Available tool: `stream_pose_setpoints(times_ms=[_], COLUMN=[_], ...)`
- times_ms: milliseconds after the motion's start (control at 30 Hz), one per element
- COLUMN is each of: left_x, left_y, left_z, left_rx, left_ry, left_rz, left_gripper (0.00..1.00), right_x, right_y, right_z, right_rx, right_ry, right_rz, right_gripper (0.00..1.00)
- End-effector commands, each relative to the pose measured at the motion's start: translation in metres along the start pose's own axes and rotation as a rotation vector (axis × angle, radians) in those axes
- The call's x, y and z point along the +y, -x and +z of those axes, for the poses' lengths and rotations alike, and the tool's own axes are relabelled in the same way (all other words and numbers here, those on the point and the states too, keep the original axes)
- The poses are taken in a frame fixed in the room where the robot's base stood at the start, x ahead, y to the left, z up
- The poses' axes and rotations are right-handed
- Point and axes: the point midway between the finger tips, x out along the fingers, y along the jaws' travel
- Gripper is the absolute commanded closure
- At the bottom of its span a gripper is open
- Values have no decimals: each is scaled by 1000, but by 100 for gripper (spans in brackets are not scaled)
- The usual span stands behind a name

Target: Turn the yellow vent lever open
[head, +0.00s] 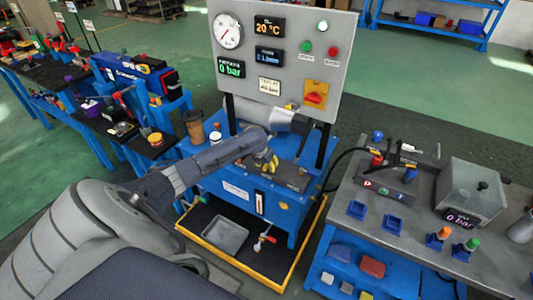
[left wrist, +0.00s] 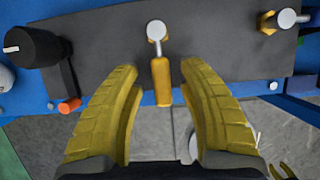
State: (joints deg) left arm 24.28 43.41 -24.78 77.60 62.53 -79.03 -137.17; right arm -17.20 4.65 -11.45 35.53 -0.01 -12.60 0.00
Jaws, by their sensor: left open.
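The yellow vent lever (left wrist: 162,84) shows in the left wrist view. Its yellow handle points toward the bottom of the picture from a silver round pivot (left wrist: 156,30) on a dark plate. My left gripper (left wrist: 160,67) is open, with one yellow finger on each side of the handle and a visible gap to both. In the head view my left gripper (head: 265,160) is low over the blue bench, below the gauge panel. There I cannot pick the lever out from the yellow fingers.
A brass fitting (left wrist: 270,22) is at the upper right. The grey gauge panel (head: 285,60) stands behind on dark posts. A grey-topped bench (head: 440,250) is at the right.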

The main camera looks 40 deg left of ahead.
Motion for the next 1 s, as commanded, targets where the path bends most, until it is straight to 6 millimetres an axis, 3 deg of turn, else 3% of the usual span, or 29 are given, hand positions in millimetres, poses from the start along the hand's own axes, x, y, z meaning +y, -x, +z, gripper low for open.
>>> stream_pose_setpoints(times_ms=[267, 700, 1000], left_x=[0, 1, 1], left_y=[12, 85, 115], left_z=[1, 1, 0], left_rx=[-3, -3, -1], left_ry=[-1, -2, -1], left_rz=[0, 2, 1], left_gripper=[60, 60, 60], right_x=[0, -1, -1], right_y=[0, 0, 0], right_z=[0, 0, 0], right_rx=[0, 0, 0], right_ry=[0, 0, 0], right_rz=[0, -1, -1], right_gripper=[56, 56, 56])
